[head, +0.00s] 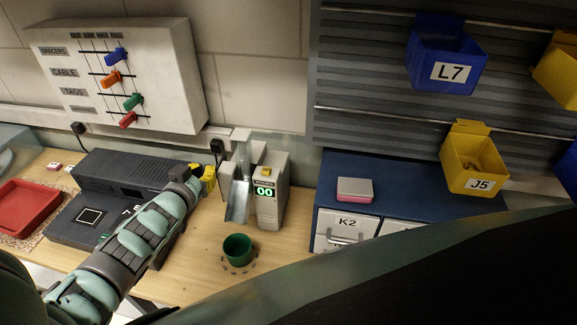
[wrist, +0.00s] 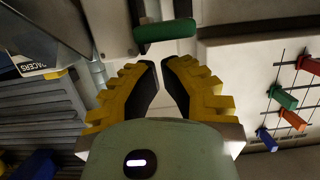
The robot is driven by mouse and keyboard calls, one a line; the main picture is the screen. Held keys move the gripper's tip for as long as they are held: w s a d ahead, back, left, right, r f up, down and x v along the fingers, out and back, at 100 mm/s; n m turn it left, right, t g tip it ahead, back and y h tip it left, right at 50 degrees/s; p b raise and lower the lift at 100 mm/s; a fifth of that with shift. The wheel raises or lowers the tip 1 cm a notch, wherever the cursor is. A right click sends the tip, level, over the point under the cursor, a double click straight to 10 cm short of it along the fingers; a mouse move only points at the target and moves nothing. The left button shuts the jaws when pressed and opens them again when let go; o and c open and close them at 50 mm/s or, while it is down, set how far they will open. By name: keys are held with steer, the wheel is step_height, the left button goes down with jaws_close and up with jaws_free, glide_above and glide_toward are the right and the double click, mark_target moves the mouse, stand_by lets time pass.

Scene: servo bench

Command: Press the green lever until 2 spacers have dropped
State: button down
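The green lever (wrist: 166,30) shows in the wrist view as a short green bar on a bracket, just beyond my fingertips. In the head view I cannot make it out; my gripper may hide it. My gripper (wrist: 160,63) has yellow fingers with dark pads, a narrow gap between the tips and nothing held. It appears apart from the lever. In the head view my gripper (head: 208,178) is just left of the grey dispenser (head: 270,212). The dispenser's display (head: 264,191) reads 00. A metal chute (head: 237,203) slopes down towards a green cup (head: 238,248). No spacer is visible.
A wall panel (head: 180,75) with coloured sliders hangs at upper left. A dark grey device (head: 120,178) lies under my arm, with a red tray (head: 25,207) further left. A blue drawer cabinet (head: 410,200) stands right. Bench around the cup is clear.

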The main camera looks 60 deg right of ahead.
steer(key=shift+s+f, duration=0.15)
steer(key=shift+f, duration=0.4)
